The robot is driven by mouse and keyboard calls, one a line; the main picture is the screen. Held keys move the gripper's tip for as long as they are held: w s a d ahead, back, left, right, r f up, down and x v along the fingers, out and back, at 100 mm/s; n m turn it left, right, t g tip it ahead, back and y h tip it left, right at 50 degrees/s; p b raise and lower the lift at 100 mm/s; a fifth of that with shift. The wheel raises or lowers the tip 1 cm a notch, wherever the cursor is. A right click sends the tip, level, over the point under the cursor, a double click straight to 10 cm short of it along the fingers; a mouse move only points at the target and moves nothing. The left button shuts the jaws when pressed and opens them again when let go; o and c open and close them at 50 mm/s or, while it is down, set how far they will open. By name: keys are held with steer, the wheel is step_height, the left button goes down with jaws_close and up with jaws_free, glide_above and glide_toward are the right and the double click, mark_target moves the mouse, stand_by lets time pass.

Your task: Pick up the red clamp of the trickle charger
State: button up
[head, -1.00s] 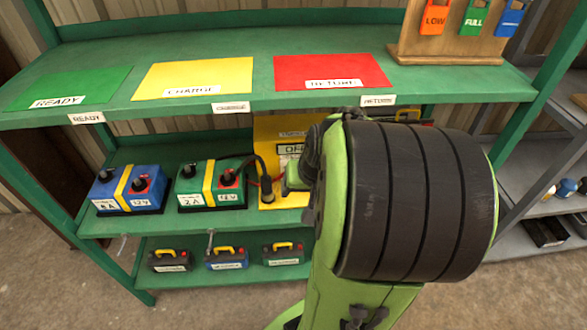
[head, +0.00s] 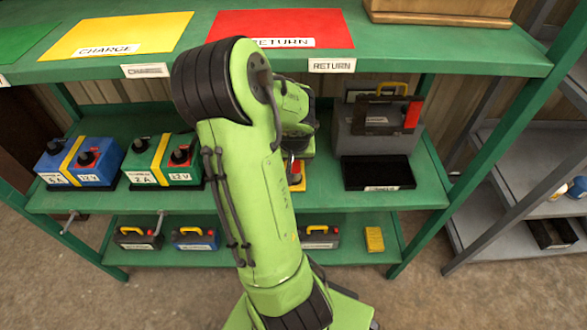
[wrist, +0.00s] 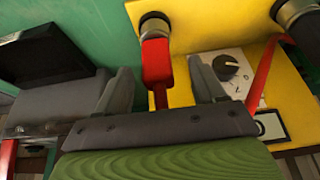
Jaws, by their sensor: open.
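The yellow trickle charger (wrist: 183,97) fills the right half of the wrist view, with a white dial panel and black knob (wrist: 228,67). The red clamp (wrist: 157,62) stands out at the charger's left part, below a metal-and-black round fitting (wrist: 154,24). My gripper (wrist: 160,68) is open, with one grey finger on each side of the red clamp; I cannot tell whether either touches it. A dark clamp or fitting (wrist: 300,18) shows at the upper right. In the head view my arm hides most of the charger (head: 299,184) and my gripper.
On the same shelf stand blue (head: 62,180) and green (head: 147,182) units at left, and a grey case (head: 362,143) and black tray (head: 378,174) at right. The upper green shelf (head: 420,55) overhangs. Small batteries (head: 195,239) sit below.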

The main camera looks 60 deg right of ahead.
mark_target(294, 163)
steer(key=b+x, duration=0.2)
steer(key=x, duration=0.3)
steer(key=shift+s+d, duration=0.1)
steer(key=shift+r, duration=0.1)
jaws_close()
steer(key=shift+r, duration=0.1)
